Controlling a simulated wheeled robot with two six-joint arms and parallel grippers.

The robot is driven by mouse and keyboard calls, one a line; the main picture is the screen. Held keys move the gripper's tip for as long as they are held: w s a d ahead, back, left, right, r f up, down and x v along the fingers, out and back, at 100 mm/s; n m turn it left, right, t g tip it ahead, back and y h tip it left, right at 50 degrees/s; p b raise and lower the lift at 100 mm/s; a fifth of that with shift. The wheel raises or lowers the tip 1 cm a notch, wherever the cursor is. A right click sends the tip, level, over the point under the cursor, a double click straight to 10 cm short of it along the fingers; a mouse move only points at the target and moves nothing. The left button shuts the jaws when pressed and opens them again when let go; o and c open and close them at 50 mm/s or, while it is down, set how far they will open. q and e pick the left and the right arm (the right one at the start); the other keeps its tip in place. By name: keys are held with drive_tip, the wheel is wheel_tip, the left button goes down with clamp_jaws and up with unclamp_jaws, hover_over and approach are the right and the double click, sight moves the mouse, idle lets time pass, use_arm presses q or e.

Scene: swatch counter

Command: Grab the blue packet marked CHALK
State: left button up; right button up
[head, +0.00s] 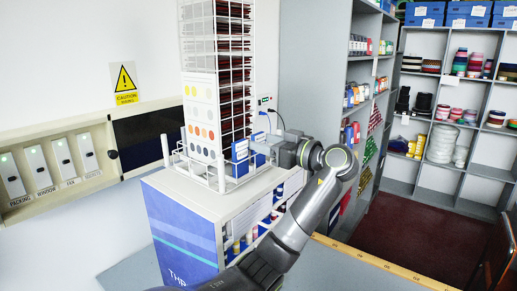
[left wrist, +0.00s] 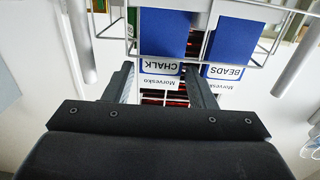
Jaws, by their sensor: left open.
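The blue CHALK packet (left wrist: 163,36) hangs in the white wire rack in the left wrist view, its white label upside down there. The blue BEADS packet (left wrist: 235,42) is just right of it. My left gripper (left wrist: 160,82) is open and empty, its fingertips close to the CHALK packet's label end, one towards each side. In the head view the left gripper (head: 265,146) is at the rack's lower front, beside a blue packet (head: 240,151) whose lettering is too small to read. My right gripper is not in view.
The wire rack (head: 222,184) stands on a white and blue cabinet (head: 187,232) and also holds colour swatch cards (head: 201,118). Its wires run close around the packets. Grey shelves (head: 341,37) stand behind my arm. A wooden counter edge (head: 375,262) lies at the lower right.

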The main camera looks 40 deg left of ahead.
use_arm(q)
drive_tip(key=shift+c, duration=0.3)
drive_tip(key=c, duration=0.7)
drive_tip(key=shift+r, duration=0.1)
